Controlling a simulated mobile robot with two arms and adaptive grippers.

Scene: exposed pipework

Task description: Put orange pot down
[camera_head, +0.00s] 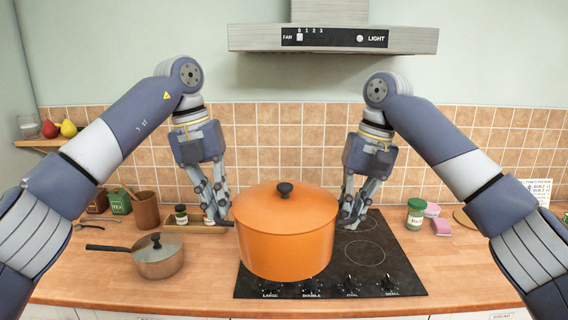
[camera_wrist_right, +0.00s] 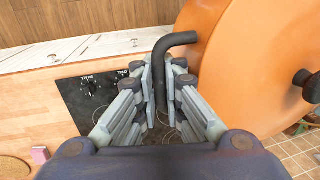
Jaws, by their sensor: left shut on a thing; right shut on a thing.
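The large orange pot (camera_head: 286,245) with its orange lid and black knob is at the left part of the black cooktop (camera_head: 375,262). It looks upright; I cannot tell whether its base touches the cooktop. My left gripper (camera_head: 222,220) is at the pot's left side, shut on what looks like a handle there, mostly hidden. My right gripper (camera_head: 350,220) is at the pot's right side. In the right wrist view its fingers (camera_wrist_right: 160,95) are closed around the pot's black right handle (camera_wrist_right: 172,42), and the orange pot wall (camera_wrist_right: 225,85) is beside them.
A small lidded saucepan (camera_head: 158,258) stands left of the cooktop. Spice jars on a wooden tray (camera_head: 195,228) are behind it. A green jar (camera_head: 415,214) and pink sponges (camera_head: 440,226) are at the right. The extractor hood (camera_head: 333,38) hangs above. The cooktop's right part is clear.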

